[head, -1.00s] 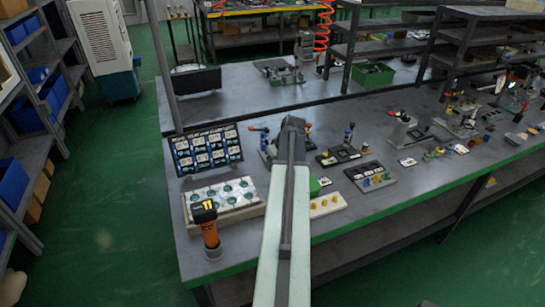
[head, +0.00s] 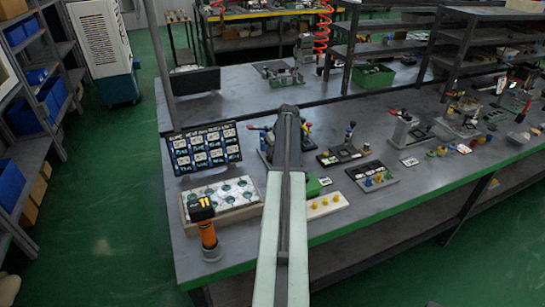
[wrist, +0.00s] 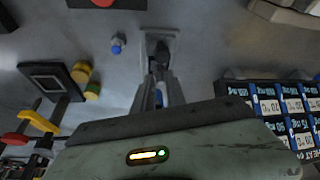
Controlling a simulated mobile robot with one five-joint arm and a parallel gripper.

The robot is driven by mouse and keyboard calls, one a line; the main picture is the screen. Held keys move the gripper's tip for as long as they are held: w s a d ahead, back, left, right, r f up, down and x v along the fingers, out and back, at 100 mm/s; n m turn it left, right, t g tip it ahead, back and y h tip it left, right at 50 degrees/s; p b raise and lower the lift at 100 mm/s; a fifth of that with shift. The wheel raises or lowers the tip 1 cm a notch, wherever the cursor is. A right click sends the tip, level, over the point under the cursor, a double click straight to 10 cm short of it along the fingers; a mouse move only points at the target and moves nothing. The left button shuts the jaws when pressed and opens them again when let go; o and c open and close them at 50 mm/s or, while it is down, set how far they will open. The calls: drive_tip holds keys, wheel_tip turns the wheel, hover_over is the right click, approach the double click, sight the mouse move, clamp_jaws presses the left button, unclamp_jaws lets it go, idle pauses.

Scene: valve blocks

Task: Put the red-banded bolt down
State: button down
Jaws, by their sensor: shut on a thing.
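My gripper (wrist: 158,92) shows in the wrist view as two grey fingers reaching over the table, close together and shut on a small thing. I take this to be the red-banded bolt (wrist: 161,54); only a dark, faintly reddish bit shows at the fingertips, and its band is not clear. A pale grey plate (wrist: 158,35) lies beyond and below the fingertips; I cannot tell whether the bolt touches it. In the head view my arm hides the gripper and the bolt.
A sign board with several labels (head: 207,149) stands left of my arm, behind a white tray with round pockets (head: 225,195). An orange and black tool (head: 207,230) stands at the front edge. A white strip with yellow knobs (head: 325,206) lies right. A blue-topped piece (wrist: 118,42) stands near my fingers.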

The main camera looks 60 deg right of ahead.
drive_tip(key=shift+f, duration=0.5)
drive_tip(key=c, duration=1.8)
unclamp_jaws()
drive_tip(key=shift+f, duration=0.1)
drive_tip(key=o, duration=0.4)
drive_tip(key=shift+o, duration=0.2)
drive_tip(key=shift+r+p, duration=0.35)
drive_tip(key=shift+r, duration=0.05)
drive_tip(key=p+v, duration=1)
drive_tip(key=v, duration=0.1)
drive_tip(key=shift+s+r+p, duration=0.2)
drive_tip(key=shift+r+p, duration=0.1)
drive_tip(key=shift+p, duration=0.05)
